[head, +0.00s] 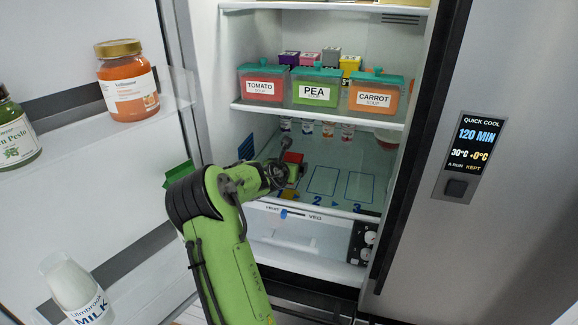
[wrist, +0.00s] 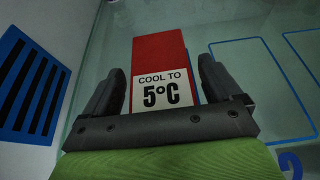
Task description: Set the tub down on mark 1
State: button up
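The tub looks like a red box (wrist: 158,52) with a white label reading "COOL TO 5°C". In the head view the red tub (head: 293,158) is at the left of the fridge's lower glass shelf, partly hidden by my arm. My gripper (wrist: 163,85) has one dark finger on each side of it, very close to its sides. Whether the fingers press on it I cannot tell. Mark 1 is mostly hidden by my arm and the tub. Whether the tub rests on the shelf is unclear.
Mark 2 (head: 323,181) and mark 3 (head: 360,187) are empty blue outlines to the right. Soup tubs (head: 317,88) stand on the shelf above. A blue vent (wrist: 29,87) is on the left wall. The open door (head: 100,190) holds jars and milk.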

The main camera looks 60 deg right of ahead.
jog(key=shift+r, duration=0.25)
jog(key=v, duration=1.1)
jog(key=shift+w+a+p, duration=0.1)
jog(key=shift+p, duration=0.25)
jog(key=shift+a+r, duration=0.15)
jog(key=shift+a, duration=0.2)
